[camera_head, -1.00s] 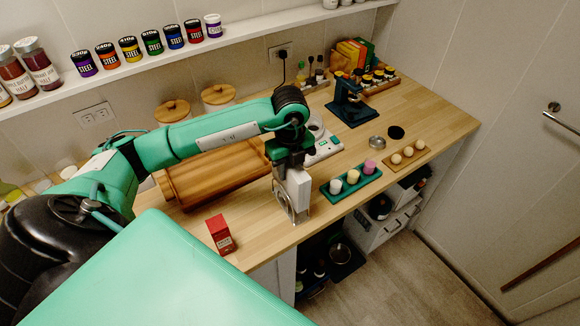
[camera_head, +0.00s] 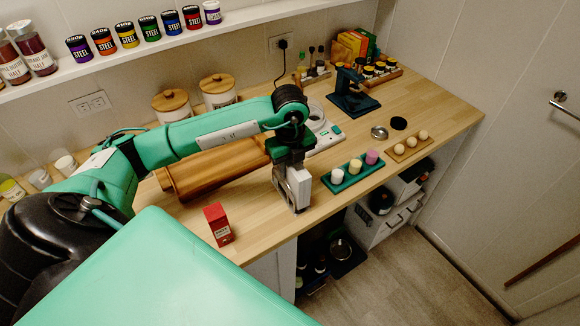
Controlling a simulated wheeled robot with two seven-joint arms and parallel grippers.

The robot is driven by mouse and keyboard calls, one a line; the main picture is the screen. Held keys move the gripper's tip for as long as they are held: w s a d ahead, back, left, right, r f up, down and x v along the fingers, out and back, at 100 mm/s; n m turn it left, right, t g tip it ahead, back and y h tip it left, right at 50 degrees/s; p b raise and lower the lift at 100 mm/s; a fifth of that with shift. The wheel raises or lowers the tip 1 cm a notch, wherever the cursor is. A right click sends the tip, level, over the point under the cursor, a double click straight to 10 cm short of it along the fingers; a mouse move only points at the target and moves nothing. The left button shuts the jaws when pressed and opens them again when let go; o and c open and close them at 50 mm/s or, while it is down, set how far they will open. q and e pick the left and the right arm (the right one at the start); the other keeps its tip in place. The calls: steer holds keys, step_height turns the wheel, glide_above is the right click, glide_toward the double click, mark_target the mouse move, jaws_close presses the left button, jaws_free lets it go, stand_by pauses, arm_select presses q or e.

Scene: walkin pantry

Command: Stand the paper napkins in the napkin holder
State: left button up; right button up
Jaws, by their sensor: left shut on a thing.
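My left gripper (camera_head: 297,203) points down at the front edge of the wooden counter, left of the green tray. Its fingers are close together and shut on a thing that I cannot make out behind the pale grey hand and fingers. I cannot clearly tell the paper napkins or the napkin holder apart in this view; my left arm covers part of the counter. My right gripper is not in view.
A red carton (camera_head: 217,224) stands left of the gripper, near the front edge. Lidded jars (camera_head: 172,105) stand behind.

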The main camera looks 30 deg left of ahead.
arm_select(q)
steer(key=shift+s+d+f, duration=0.15)
steer(key=shift+s+f, duration=0.2)
steer(key=shift+f, duration=0.45)
steer(key=o, duration=0.9)
steer(key=shift+o, duration=0.9)
steer(key=r+b, duration=0.1)
steer(key=r, duration=0.1)
steer(key=w+r+b, duration=0.1)
steer(key=r, duration=0.7)
steer(key=r+b, duration=0.1)
steer(key=r, duration=0.2)
steer(key=shift+s, duration=0.25)
steer(key=shift+r, duration=1.15)
